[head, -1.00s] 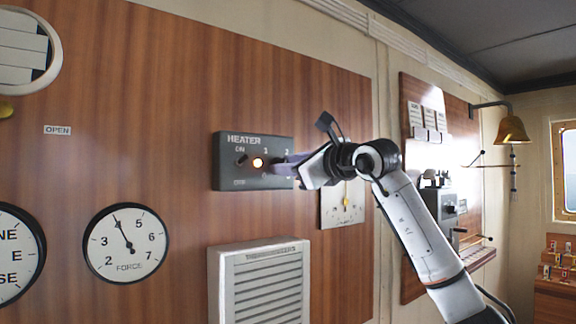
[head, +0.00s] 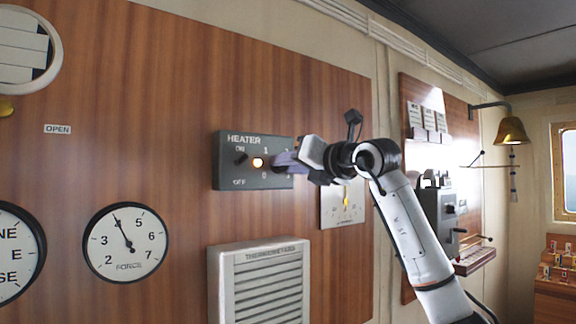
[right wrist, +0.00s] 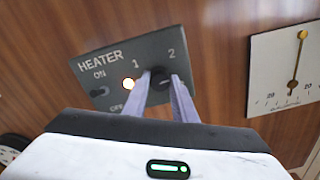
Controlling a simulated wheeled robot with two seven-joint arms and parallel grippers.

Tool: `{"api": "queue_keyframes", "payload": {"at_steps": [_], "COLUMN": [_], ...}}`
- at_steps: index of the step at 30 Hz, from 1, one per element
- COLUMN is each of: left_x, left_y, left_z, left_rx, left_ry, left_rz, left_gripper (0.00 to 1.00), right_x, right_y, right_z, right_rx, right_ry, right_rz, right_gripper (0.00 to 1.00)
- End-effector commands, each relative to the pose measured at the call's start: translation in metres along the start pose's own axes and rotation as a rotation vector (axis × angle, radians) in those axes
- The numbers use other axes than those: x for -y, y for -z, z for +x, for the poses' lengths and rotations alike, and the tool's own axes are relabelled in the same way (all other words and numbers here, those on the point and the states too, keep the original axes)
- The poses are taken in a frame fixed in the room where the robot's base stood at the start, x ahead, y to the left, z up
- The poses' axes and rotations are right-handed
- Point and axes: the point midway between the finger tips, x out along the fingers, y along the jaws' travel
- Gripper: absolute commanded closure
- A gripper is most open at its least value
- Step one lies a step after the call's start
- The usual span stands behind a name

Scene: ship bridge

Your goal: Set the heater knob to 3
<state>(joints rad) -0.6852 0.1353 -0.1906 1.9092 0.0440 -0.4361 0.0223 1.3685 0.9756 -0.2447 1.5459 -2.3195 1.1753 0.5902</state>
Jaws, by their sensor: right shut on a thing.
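The heater panel (head: 225,172) is a dark grey box on the wood wall, with an ON/OFF toggle switch (head: 240,159) and a lit amber lamp (head: 257,162). The panel also shows in the right wrist view (right wrist: 118,65), where the numbers 1 and 2 are readable above the knob. The dark heater knob (right wrist: 159,82) sits between my right gripper's fingers. My right gripper (head: 284,162) is shut on the knob, its fingers also showing in the right wrist view (right wrist: 165,92). The knob's pointer is hidden by the fingers. My left gripper is out of view.
A white louvred heater unit (head: 232,255) stands out from the wall below the panel. A gauge (head: 330,212) with a yellow pointer hangs right of the panel. A force dial (head: 125,243) is at lower left. A bell (head: 512,130) hangs at far right.

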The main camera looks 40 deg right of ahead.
Motion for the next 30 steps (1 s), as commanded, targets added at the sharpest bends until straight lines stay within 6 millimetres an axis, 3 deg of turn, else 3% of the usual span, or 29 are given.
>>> {"api": "queue_keyframes", "payload": {"at_steps": [15, 30], "left_x": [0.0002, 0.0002], "left_y": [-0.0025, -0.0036], "left_z": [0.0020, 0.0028], "left_rx": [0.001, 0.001], "left_ry": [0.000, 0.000], "left_rz": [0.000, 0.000], "left_gripper": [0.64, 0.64], "right_x": [0.0006, 0.0013], "right_y": [-0.0064, -0.0068], "right_z": [-0.0016, -0.0018], "right_rx": [0.017, 0.018], "right_ry": [-0.006, -0.007], "right_rz": [0.451, 0.640], "right_gripper": [0.98, 0.98]}}
